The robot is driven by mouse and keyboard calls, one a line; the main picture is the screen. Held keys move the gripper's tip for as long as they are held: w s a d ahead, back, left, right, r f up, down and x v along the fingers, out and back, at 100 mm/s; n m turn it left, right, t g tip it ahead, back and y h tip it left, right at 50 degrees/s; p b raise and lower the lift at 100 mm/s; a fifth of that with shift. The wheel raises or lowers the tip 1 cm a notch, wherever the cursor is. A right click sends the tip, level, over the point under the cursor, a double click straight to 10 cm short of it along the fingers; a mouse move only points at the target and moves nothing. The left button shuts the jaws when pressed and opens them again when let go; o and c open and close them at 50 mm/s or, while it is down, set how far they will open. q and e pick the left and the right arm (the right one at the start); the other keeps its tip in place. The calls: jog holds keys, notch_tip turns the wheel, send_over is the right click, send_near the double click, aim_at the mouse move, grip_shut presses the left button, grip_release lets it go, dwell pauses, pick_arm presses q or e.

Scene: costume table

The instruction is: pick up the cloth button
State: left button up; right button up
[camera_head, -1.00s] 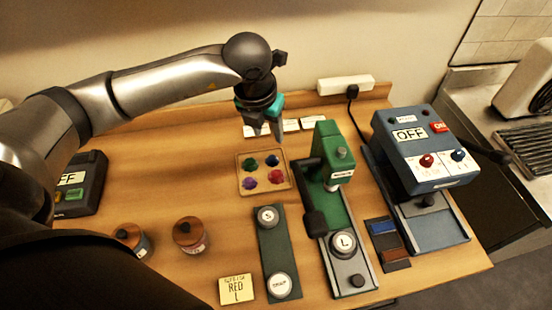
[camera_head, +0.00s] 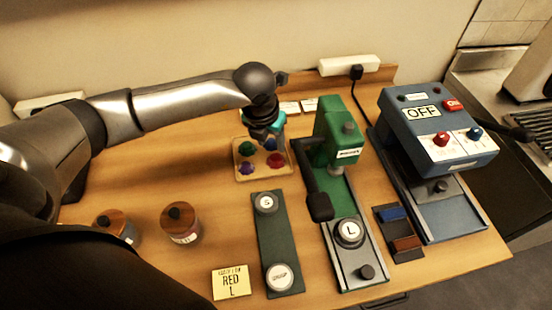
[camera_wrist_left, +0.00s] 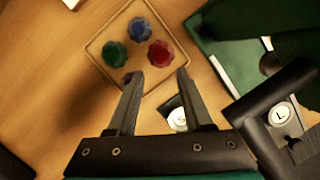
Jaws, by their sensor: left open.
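Coloured cloth buttons lie in a small tan tray (camera_head: 240,178). The red one (camera_head: 276,160) is at the near right, the green one (camera_head: 246,148) at the far left, the purple one (camera_head: 247,168) at the near left. The blue one (camera_head: 270,145) is partly covered by my left gripper (camera_head: 264,134). In the left wrist view, the open, empty fingers (camera_wrist_left: 158,74) hang over the tray's edge. The red button (camera_wrist_left: 161,53) shows just beyond the gap between the tips. The left finger partly hides the purple button (camera_wrist_left: 130,77). My right gripper is not in view.
A green press (camera_head: 338,145) stands right of the tray, with a blue machine (camera_head: 425,130) beyond it. A dark green strip (camera_head: 272,235) with round dies lies in front. A yellow "RED L" card (camera_head: 231,283) and two wooden-lidded jars (camera_head: 181,222) are nearer.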

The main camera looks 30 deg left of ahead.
aim_at(276, 157)
pick_arm(q)
jog(key=shift+x, duration=4.3)
jog(key=shift+c, duration=0.3)
grip_shut()
